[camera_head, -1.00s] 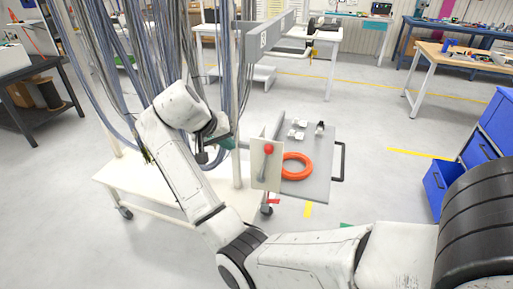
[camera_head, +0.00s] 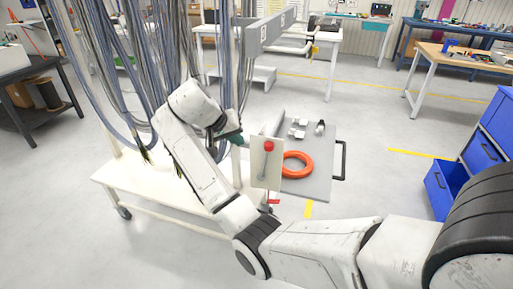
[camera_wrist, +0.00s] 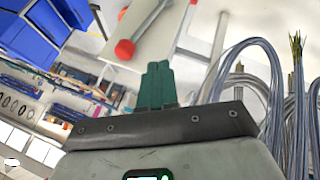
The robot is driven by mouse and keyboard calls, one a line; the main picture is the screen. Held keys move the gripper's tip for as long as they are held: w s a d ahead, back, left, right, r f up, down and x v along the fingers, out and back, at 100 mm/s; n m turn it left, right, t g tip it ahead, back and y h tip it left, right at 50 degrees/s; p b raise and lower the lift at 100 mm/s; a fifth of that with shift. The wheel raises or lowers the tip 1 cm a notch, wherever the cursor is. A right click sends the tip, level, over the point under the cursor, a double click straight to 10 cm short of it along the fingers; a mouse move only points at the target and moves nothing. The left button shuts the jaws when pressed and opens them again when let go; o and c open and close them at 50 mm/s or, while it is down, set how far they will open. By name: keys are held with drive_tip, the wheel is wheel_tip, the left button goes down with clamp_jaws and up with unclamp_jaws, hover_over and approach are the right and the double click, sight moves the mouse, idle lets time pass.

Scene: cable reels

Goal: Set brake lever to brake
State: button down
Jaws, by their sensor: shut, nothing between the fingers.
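The brake lever is a grey rod with a red knob (camera_head: 268,146), mounted on a pale upright plate (camera_head: 259,176) at the cart's right end. In the head view the knob is at the top and the rod runs down from it. In the wrist view the red knob (camera_wrist: 125,49) shows left of my fingers, with the rod running up to the right. My gripper (camera_wrist: 157,72) has green fingers, pressed together and empty. In the head view my gripper (camera_head: 236,139) is just left of the plate, and its tips are hard to make out. I see no contact with the lever.
Many hanging cables (camera_head: 140,60) crowd the cart's left and back. A grey tray (camera_head: 318,185) right of the plate holds an orange ring (camera_head: 297,165) and small white parts. Blue drawers (camera_head: 478,150) stand at the far right. Floor beyond the tray is clear.

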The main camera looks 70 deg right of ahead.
drive_tip(key=shift+s+d+f+p, duration=0.35)
drive_tip(key=shift+s+d+f, duration=0.65)
drive_tip(key=shift+s+d, duration=0.15)
drive_tip(key=shift+s+d+f+p, duration=0.3)
drive_tip(key=shift+s+d+f, duration=0.75)
drive_tip(key=shift+d, duration=0.15)
